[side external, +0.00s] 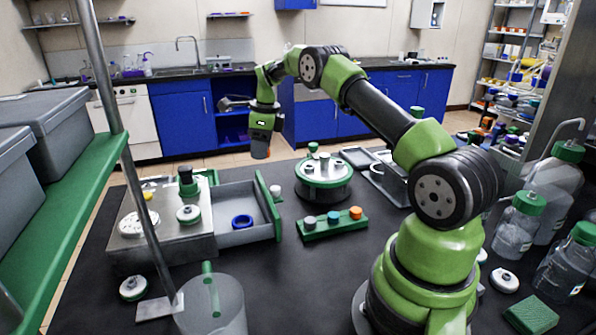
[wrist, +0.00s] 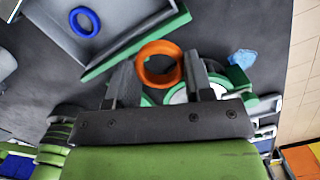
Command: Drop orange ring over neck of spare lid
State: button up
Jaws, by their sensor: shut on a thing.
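My gripper (wrist: 158,85) is shut on an orange ring (wrist: 160,80), gripped between the two dark fingers in the wrist view. Small white lids (side external: 188,213) also lie about; I cannot tell which is the spare lid.
An open grey drawer with a green front (side external: 264,208) holds a blue ring (side external: 242,222). A green rack (side external: 333,226) carries grey, blue and orange caps. A clear vessel (side external: 212,305) and metal pole (side external: 128,160) stand at front left; bottles (side external: 518,225) stand at right.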

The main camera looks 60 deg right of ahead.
notch_tip(320, 180, up, 4)
send_over(327, 155)
jog(key=w, duration=0.1)
jog(key=shift+w+a+m, duration=0.15)
jog(key=shift+a+m, duration=0.1)
jog(key=shift+m, duration=0.15)
jog(key=f, duration=0.4)
jog(key=s+f, duration=0.1)
jog(key=f, duration=0.1)
jog(key=shift+d, duration=0.25)
jog(key=shift+f, duration=2)
jog(key=o, duration=0.9)
jog(key=shift+f, duration=0.1)
